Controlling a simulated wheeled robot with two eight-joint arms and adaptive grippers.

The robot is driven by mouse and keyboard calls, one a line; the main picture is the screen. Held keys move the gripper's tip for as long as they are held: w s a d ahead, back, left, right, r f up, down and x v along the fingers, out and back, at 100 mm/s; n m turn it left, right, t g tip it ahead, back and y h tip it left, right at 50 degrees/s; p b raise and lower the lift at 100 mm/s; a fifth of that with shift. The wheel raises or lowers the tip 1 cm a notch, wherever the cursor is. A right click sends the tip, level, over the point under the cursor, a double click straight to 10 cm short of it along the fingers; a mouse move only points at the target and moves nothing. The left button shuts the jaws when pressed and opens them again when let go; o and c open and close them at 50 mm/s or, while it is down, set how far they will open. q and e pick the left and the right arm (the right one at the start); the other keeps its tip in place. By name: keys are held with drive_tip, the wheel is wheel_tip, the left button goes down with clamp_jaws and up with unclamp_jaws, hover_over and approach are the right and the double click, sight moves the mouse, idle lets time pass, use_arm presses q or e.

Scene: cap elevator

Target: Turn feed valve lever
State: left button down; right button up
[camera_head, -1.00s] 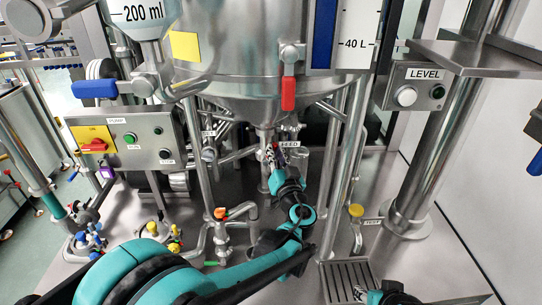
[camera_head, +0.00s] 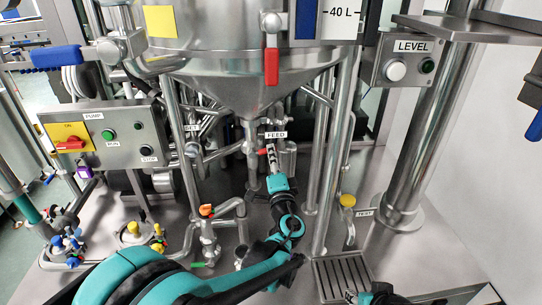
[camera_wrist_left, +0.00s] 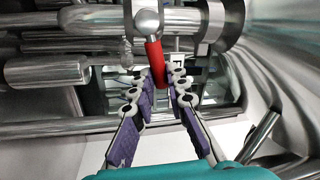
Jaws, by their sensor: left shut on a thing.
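The feed valve lever is a small red handle (camera_head: 262,152) beside the FEED label (camera_head: 275,135), under the steel cone vessel (camera_head: 245,85). My left gripper (camera_head: 270,156) reaches up to it from below and hides part of it. In the left wrist view the red lever (camera_wrist_left: 155,60) hangs down from a round steel knob, and its lower end sits between the two purple-backed fingers of my left gripper (camera_wrist_left: 155,82). The gripper is shut on the lever. Part of my right gripper (camera_head: 352,296) shows at the bottom edge; its jaw state is unclear.
A larger red-handled valve (camera_head: 271,66) hangs on the vessel above. Steel pipes with an orange-handled valve (camera_head: 206,210) stand to the left. A yellow-capped TEST tap (camera_head: 347,200) and a drain grate (camera_head: 343,278) lie to the right. The pump panel (camera_head: 105,138) is at left.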

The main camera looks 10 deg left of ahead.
use_arm(q)
drive_tip(key=shift+f+m+h+b, duration=0.25)
drive_tip(key=shift+f+m, duration=0.15)
drive_tip(key=shift+m, duration=0.45)
drive_tip(key=shift+f+m+h+b, duration=0.25)
drive_tip(key=shift+f+m, duration=0.15)
drive_tip(key=shift+m, duration=0.45)
drive_tip(key=c, duration=1.5)
unclamp_jaws()
drive_tip(key=v, duration=1.2)
drive_tip(key=shift+f, duration=0.2)
